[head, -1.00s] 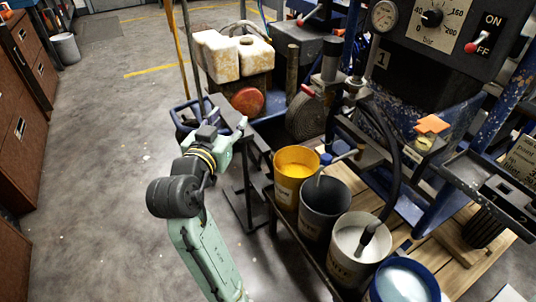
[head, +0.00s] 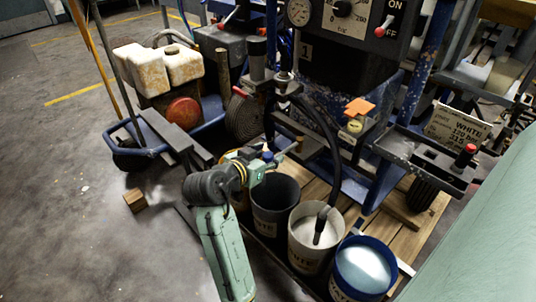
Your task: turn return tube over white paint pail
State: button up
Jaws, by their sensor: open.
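The tube's outlet is hidden by my gripper. The yellow pail is mostly hidden behind my arm.
A blue pail (head: 362,268) of pale liquid stands right of the white one. The striper's panel (head: 345,20) with gauge and switch rises behind. A wooden block (head: 135,200) lies on the floor at left. A pale green surface (head: 480,250) fills the lower right.

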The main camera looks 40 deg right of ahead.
jog(key=shift+w+d+f, duration=0.2)
jog(key=shift+d, duration=0.25)
grip_shut()
dwell(0.4)
